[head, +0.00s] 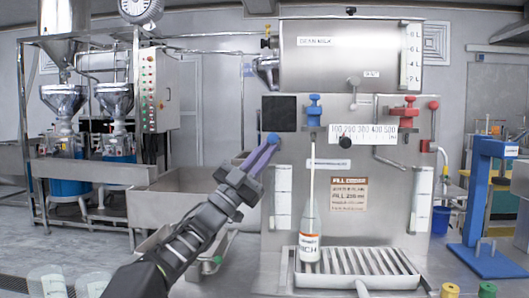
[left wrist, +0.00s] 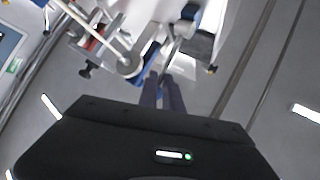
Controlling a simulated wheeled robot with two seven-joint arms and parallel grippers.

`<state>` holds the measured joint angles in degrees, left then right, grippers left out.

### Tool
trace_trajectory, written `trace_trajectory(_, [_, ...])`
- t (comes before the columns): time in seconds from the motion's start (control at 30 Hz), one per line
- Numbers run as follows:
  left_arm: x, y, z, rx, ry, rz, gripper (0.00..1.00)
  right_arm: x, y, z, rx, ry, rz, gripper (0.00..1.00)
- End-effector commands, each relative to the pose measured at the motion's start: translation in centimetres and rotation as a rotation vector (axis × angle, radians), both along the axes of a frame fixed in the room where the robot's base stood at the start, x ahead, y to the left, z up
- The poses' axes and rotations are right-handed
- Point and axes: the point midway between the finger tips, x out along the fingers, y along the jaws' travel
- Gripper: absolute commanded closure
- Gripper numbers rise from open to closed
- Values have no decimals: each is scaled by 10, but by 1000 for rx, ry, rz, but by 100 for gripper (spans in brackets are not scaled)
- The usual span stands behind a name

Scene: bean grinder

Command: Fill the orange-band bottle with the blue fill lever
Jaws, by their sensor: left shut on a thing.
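The bottle (head: 309,225), with an orange band and dark lettering, stands upright on the slatted drip tray (head: 372,284). A thin white stream runs from below the blue valve (head: 314,106) down to the bottle's neck. Its fill level is hard to read. My left gripper (head: 269,144) reaches up from the lower left, its purple fingers shut on the blue ball knob (head: 273,138) of the fill lever. In the left wrist view the fingers (left wrist: 161,82) run together toward the machine; the knob is not clear there. My right gripper is not in view.
A red valve (head: 405,110) and a measuring scale (head: 372,133) sit to the right of the blue valve. A blue stand (head: 485,210) is at the far right. A steel tank (head: 350,55) is above. A steel basin (head: 172,200) is behind my left arm.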

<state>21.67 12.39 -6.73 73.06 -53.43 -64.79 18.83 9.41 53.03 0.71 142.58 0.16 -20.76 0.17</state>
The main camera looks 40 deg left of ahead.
Motion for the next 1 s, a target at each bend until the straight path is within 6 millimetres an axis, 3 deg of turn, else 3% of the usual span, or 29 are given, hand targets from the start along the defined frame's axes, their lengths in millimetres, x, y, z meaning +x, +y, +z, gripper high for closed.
trace_trajectory(0.9, [6,-4,-8,-2,17,-6,100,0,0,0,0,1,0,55])
trace_trajectory(0.93, [6,-4,-8,-2,17,-6,90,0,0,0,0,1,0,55])
trace_trajectory(1.0, [6,-4,-8,-2,17,-6,84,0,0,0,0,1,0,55])
